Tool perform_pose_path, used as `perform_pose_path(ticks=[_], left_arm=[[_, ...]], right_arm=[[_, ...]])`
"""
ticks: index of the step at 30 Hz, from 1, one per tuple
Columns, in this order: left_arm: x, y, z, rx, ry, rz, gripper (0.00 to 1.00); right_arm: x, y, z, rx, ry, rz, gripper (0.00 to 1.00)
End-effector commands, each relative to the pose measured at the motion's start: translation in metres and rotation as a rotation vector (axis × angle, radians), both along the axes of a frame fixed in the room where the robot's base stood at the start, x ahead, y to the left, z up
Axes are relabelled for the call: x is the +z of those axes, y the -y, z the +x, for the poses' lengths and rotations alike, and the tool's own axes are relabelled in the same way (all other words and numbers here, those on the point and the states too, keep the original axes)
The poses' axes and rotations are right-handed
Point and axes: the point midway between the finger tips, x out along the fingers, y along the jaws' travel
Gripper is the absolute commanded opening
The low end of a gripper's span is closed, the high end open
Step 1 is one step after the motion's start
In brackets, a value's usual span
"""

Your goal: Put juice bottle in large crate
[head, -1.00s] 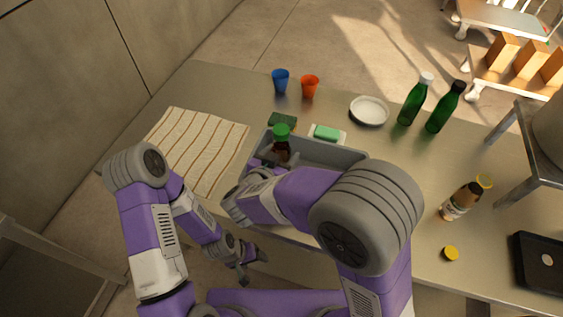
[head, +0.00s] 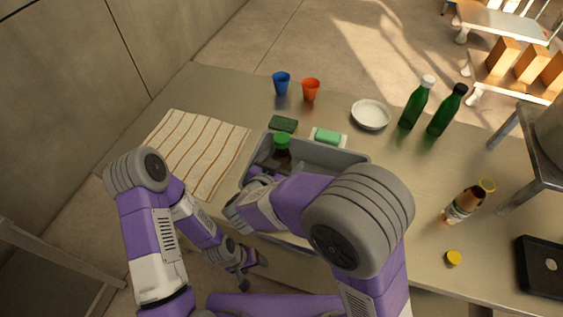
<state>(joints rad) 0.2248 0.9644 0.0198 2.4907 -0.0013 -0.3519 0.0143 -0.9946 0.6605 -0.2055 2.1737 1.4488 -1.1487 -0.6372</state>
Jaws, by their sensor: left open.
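A dark brown bottle with a green cap (head: 282,148), which I take as the juice bottle, stands roughly upright inside the grey crate (head: 335,154), near its far left part. Its lower part is hidden. My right gripper (head: 264,174) is at the bottle's near left side, over the crate. Its fingertips are mostly hidden, so I cannot tell whether they still grip the bottle. My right arm covers much of the crate's near side. My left gripper (head: 247,274) is open and empty, low in front of the table edge, apart from the crate.
A green sponge (head: 284,124) and a soap dish (head: 328,138) lie just behind the crate. Cups, a white plate (head: 370,115) and two green bottles (head: 415,103) stand farther back. A brown bottle (head: 464,204) stands right. A striped cloth (head: 197,150) lies left.

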Motion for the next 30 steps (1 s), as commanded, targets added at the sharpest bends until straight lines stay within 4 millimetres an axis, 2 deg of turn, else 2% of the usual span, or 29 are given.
perform_pose_path(ticks=[5, 15, 21, 30], left_arm=[[0.004, 0.000, 0.000, 0.000, 0.000, 0.000, 0.69], [0.023, 0.000, 0.000, 0.000, 0.000, 0.000, 0.69], [0.029, 0.000, 0.000, 0.000, 0.000, 0.000, 0.69], [0.030, 0.000, 0.000, 0.000, 0.000, 0.000, 0.69]], right_arm=[[0.008, -0.004, -0.007, 0.002, 0.000, 0.002, 0.91], [0.036, -0.029, -0.067, 0.005, 0.002, 0.001, 0.91], [0.047, -0.039, -0.093, 0.001, 0.001, 0.002, 0.91], [0.049, -0.043, -0.103, 0.000, -0.001, 0.000, 0.91]])
